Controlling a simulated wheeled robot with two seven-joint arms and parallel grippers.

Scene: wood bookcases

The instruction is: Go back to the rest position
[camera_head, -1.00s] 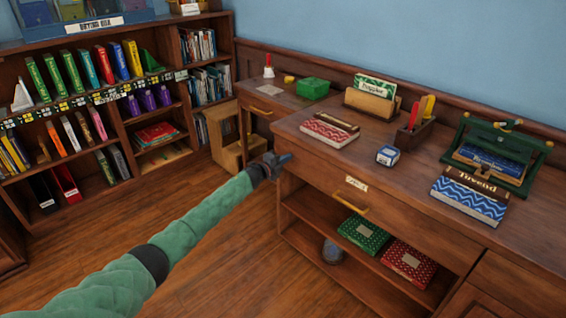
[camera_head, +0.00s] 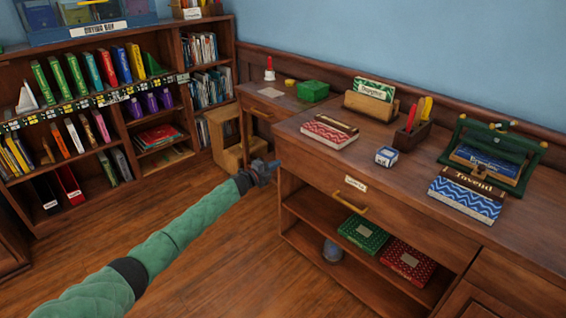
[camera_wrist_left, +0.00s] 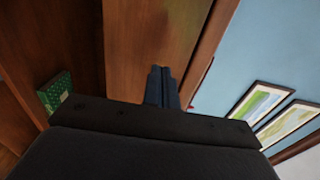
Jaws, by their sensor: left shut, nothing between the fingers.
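My left arm, in a green quilted sleeve, comes in from the lower left of the head view. Its gripper (camera_head: 265,169) hangs in the air in front of the left end of the wooden desk (camera_head: 320,167). In the left wrist view the two dark fingers (camera_wrist_left: 161,88) lie side by side, shut with nothing between them. Brown wood lies beyond them, and the green patterned book (camera_wrist_left: 55,92) shows at the left. My right gripper is not in view.
A bookcase (camera_head: 117,110) stands at the left. The wooden floor (camera_head: 225,265) is clear.

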